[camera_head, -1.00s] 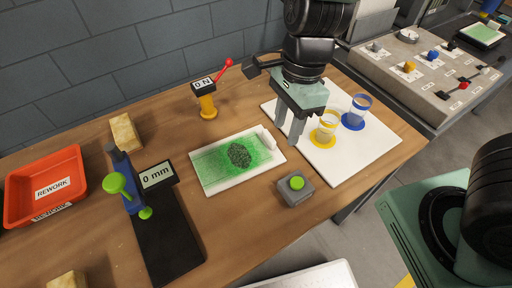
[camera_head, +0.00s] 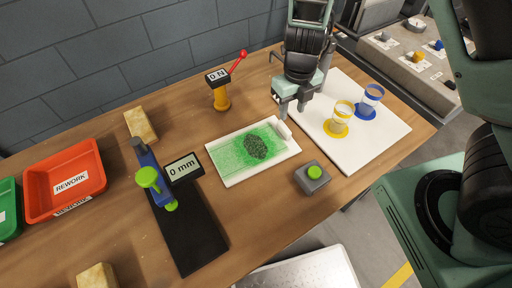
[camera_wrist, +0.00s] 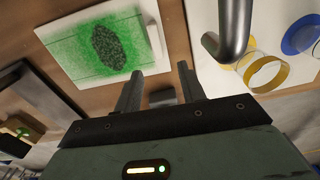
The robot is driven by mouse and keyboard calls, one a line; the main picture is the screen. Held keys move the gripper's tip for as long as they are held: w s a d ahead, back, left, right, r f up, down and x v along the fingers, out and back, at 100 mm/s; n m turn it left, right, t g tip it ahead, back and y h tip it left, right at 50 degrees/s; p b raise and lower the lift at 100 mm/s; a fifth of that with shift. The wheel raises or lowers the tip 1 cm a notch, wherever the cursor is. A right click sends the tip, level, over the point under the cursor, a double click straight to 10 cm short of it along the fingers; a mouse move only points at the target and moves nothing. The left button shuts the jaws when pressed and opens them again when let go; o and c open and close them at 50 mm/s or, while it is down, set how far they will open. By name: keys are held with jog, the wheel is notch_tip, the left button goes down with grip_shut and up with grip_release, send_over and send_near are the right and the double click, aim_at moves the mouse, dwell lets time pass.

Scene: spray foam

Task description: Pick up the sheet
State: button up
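The sheet (camera_head: 230,170) is a white rectangle lying flat on the wooden table, covered in green speckle with a dark oval patch. A raised white tab (camera_head: 284,129) stands at its right end. In the wrist view, the sheet (camera_wrist: 75,65) is at the upper left, with its tab end nearest the fingers. My gripper (camera_head: 292,112) is just behind and right of the tab in the head view. Its two fingers (camera_wrist: 158,86) are apart, with no part of the sheet between them. I cannot tell its exact height above the table.
A grey box with a green button (camera_head: 314,173) sits right of the sheet. A white board (camera_head: 355,148) holds yellow and blue ringed cups. A gauge stand (camera_head: 185,235) reading 0 mm is at left, and a red-levered post (camera_head: 221,98) stands behind. Red tray (camera_head: 85,170) is far left.

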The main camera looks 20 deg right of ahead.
aim_at(288, 131)
jog(key=f+b, duration=0.1)
jog(key=f, duration=0.3)
jog(key=f+b, duration=0.1)
jog(key=f, duration=0.4)
jog(key=shift+s+a+f, duration=0.15)
jog(key=shift+s+f, duration=0.05)
jog(key=shift+f, duration=0.1)
grip_shut()
